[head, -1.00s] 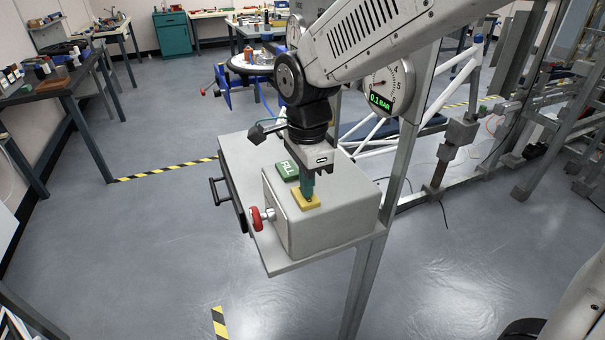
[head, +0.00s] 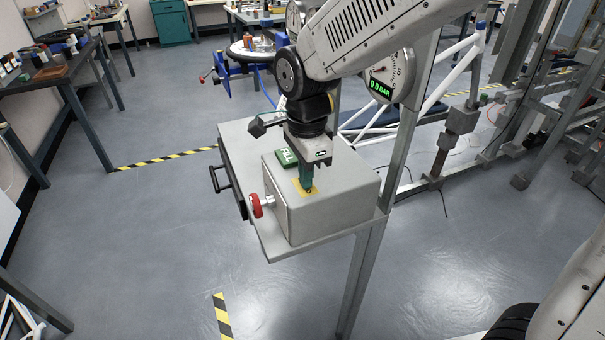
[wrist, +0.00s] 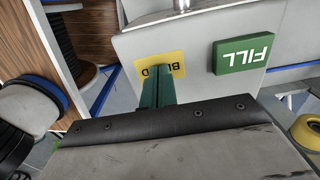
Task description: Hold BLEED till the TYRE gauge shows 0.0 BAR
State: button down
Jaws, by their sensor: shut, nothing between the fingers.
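The yellow BLEED button (head: 312,190) is on top of the grey control box and looks flush with it. My gripper (head: 306,188) is shut and empty, its green fingertips pointing down onto the button. In the wrist view the fingertips (wrist: 157,78) cover the middle of the BLEED label (wrist: 175,62), and they appear to touch it. The TYRE gauge (head: 398,66) is a round white dial behind the box, partly hidden by my arm. Its green display (head: 380,88) reads 0.0 BAR.
The green FILL button (head: 286,158) is beside BLEED and also shows in the wrist view (wrist: 243,55). A metal post (head: 362,275) stands at the right. The floor in front is clear.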

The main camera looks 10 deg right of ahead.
jog(key=shift+s+f, duration=0.25)
jog(key=shift+f, duration=0.15)
jog(key=shift+w+r, duration=0.1)
jog(key=shift+r, duration=0.15)
notch_tip(320, 180, up, 14)
jog(key=shift+w+r, duration=0.15)
